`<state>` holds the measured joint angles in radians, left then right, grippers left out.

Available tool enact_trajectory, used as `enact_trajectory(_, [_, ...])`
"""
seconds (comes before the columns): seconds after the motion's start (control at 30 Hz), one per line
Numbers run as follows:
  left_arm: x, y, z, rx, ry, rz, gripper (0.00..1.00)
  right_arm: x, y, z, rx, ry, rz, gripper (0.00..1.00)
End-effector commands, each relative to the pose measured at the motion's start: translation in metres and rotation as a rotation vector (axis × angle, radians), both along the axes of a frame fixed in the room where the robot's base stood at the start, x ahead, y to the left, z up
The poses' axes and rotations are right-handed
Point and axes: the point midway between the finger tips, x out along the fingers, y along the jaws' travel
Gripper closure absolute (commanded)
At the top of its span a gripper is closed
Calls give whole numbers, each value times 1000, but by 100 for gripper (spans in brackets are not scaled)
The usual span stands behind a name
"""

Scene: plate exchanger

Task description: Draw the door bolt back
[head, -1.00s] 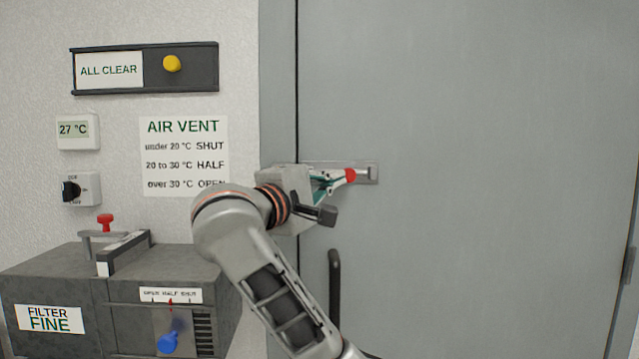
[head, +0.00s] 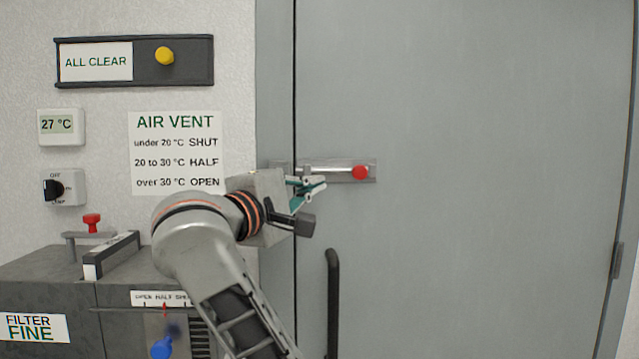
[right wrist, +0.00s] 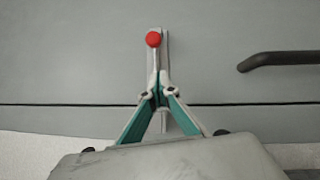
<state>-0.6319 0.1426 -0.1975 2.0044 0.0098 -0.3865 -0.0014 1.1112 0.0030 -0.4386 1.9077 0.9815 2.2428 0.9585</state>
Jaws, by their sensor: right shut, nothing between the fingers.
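The door bolt is a pale rod with a red knob (head: 360,172) on a metal backplate (head: 372,166) near the left edge of the grey door (head: 480,130). The knob is near the plate's right end. The knob also shows in the right wrist view (right wrist: 154,39), beyond my fingertips. My right gripper (head: 322,183) is shut and empty, left of the knob and apart from it, over the door's edge seam. It hides part of the bolt's left end and the keeper, so I cannot tell whether the rod crosses the seam. My left gripper is not in view.
A dark door handle (head: 333,300) stands below the bolt. To the left are a filter box (head: 60,280) with a blue knob (head: 162,347), an air vent notice (head: 176,152), a thermometer (head: 61,126) and a rotary switch (head: 63,187). The door's right side is clear.

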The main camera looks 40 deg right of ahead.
Motion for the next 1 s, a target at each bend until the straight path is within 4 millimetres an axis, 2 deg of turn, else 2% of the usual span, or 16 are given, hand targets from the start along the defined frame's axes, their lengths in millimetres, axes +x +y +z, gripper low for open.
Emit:
enact_trajectory(0.2, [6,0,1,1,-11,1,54,-16,41,-5,1,0,2,100])
enact_trajectory(0.4, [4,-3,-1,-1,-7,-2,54,-26,64,-8,1,-1,0,100])
enact_trajectory(0.6, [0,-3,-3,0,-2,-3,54,-30,72,-7,1,-2,-3,100])
enact_trajectory(1.0, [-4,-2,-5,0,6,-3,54,-30,72,-7,0,-3,-3,100])
